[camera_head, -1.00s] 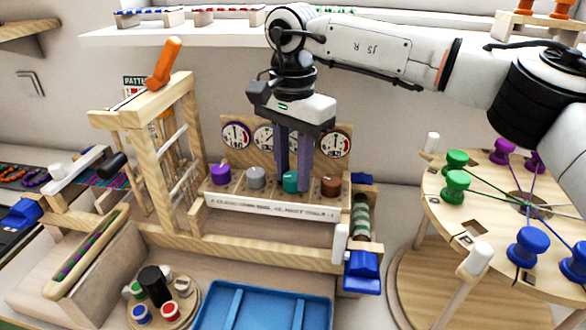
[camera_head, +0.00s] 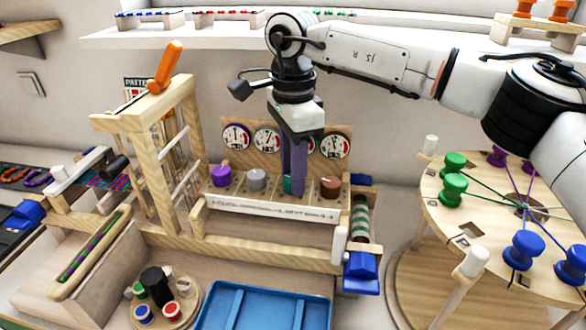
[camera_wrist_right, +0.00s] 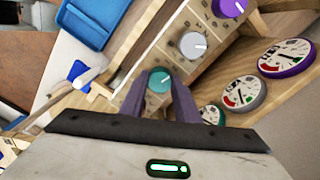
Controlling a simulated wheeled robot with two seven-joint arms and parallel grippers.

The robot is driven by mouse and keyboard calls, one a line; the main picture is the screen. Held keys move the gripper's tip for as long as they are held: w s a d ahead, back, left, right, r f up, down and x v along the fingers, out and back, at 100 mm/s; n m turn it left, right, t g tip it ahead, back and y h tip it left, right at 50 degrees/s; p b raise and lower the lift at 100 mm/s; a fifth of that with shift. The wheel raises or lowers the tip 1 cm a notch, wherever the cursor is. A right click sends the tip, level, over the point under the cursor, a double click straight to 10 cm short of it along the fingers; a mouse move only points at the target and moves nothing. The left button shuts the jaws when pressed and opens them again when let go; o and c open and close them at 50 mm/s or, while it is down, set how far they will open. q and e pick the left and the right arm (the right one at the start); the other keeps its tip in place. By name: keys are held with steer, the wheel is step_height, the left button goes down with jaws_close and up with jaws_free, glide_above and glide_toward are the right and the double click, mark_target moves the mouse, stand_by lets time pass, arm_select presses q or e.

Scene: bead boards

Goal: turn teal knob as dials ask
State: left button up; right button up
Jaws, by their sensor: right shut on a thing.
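The teal knob (camera_wrist_right: 160,80) sits in the wooden knob panel between the grey knob (camera_head: 257,179) and the brown knob (camera_head: 330,187). My right gripper (camera_head: 294,188) is shut on the teal knob, one finger on each side of it; its fingers hide most of the knob in the head view. A white pointer mark shows on the knob's top in the right wrist view. The purple knob (camera_head: 221,175) is at the panel's left end. Dials stand behind the knobs: a purple-rimmed dial (camera_head: 236,136), a grey-rimmed dial (camera_head: 267,138) and a brown-rimmed dial (camera_head: 335,145). The teal-rimmed dial (camera_wrist_right: 210,114) is partly hidden. My left gripper is out of view.
A wooden frame with an orange handle (camera_head: 165,66) stands left of the panel. A blue tray (camera_head: 262,306) lies in front. A round wooden board with coloured spools (camera_head: 454,189) stands at the right. A shelf (camera_head: 200,36) runs behind my right arm.

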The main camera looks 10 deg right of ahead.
steer(key=m, duration=0.4)
steer(key=shift+m, duration=2.1)
steer(key=o, duration=1)
steer(key=shift+o, duration=0.2)
step_height(320, 180, up, 10)
steer(key=shift+r, duration=0.2)
steer(key=shift+f, duration=0.1)
